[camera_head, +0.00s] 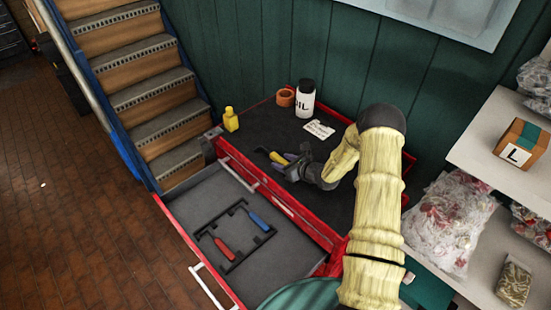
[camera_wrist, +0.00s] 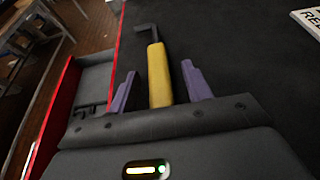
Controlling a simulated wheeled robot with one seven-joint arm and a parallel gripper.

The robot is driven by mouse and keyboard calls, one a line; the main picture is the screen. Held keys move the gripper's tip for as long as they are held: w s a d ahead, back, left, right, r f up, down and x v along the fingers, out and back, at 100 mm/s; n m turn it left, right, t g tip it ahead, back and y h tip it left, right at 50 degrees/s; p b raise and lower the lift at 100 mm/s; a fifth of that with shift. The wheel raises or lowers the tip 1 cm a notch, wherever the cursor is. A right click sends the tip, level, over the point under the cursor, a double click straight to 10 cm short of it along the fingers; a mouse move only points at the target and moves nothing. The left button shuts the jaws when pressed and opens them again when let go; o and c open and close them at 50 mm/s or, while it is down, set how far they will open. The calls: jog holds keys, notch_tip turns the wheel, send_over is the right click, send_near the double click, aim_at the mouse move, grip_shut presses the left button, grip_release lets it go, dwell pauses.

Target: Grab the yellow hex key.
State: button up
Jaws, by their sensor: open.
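The yellow hex key (camera_wrist: 159,75) lies on the black top of the red tool cabinet, near its front edge. In the wrist view its yellow handle points toward my gripper and its dark bent tip points away. My gripper (camera_wrist: 160,88) is open, with one purple finger on each side of the handle and a gap to both. In the head view the yellow hex key (camera_head: 277,158) shows just beyond my gripper (camera_head: 286,162). The near end of the handle is hidden behind the gripper body.
An open drawer (camera_head: 190,192) below holds a black tray with a red-handled tool (camera_head: 225,249) and a blue-handled tool (camera_head: 259,222). An oil bottle (camera_head: 305,102), an orange tape roll (camera_head: 285,97), a yellow bottle (camera_head: 231,120) and a label card (camera_head: 319,129) stand or lie farther back.

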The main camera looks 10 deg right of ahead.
jog(key=shift+c, duration=0.4)
grip_shut()
jog(key=shift+r, duration=0.15)
notch_tip(320, 180, up, 10)
jog(key=b, duration=0.3)
jog(key=shift+b, duration=0.3)
jog(key=shift+d+f, duration=0.1)
jog(key=shift+f, duration=0.15)
